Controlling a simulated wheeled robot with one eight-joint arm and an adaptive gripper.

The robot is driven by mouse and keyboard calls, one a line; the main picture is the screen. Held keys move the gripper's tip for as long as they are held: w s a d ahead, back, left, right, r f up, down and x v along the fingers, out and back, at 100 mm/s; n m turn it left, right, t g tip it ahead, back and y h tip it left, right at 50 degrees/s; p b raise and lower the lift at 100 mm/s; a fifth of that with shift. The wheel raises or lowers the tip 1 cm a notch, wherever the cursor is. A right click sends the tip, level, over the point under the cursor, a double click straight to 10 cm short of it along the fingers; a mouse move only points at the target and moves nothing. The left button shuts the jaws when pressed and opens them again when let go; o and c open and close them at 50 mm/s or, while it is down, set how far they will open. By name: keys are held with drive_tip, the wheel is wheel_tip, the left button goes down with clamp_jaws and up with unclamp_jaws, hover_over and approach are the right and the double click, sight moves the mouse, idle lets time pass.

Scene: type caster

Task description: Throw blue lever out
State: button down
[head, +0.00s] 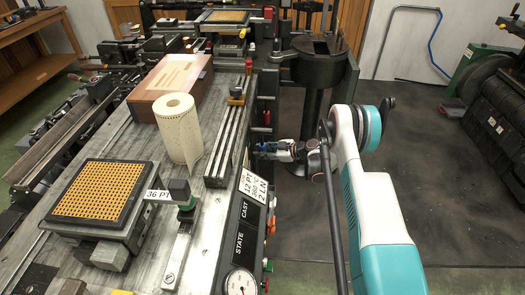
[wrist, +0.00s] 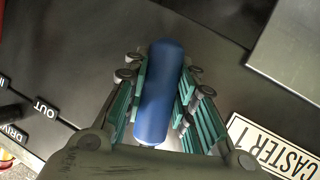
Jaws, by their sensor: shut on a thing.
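The blue lever (wrist: 160,92) shows in the wrist view as a rounded blue handle. It lies lengthwise between the two finger pads of my gripper (wrist: 162,85), which is shut on it. In the head view my gripper (head: 262,151) is at the right front side of the machine, level with its upper panel. The blue handle is too small there to make out clearly. A label reading OUT (wrist: 46,107) is on the dark panel left of the lever in the wrist view, with a DRIVE label (wrist: 14,134) below it.
A CASTER 1 plate (wrist: 275,147) is right of my gripper. On the machine top stand a paper roll (head: 180,130), a wooden box (head: 172,85) and a yellow gridded block (head: 98,190). A black round vessel (head: 320,68) stands behind my gripper.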

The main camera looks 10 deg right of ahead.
drive_tip(key=s+a+m+g, duration=0.2)
drive_tip(key=s+m+g, duration=0.2)
drive_tip(key=s, duration=0.4)
drive_tip(key=shift+s+a+r+y, duration=0.15)
drive_tip(key=shift+s+a+y, duration=0.2)
drive_tip(key=shift+a+y, duration=0.05)
drive_tip(key=c, duration=1.3)
unclamp_jaws()
drive_tip(key=v, duration=1.2)
drive_tip(key=shift+s+a, duration=0.1)
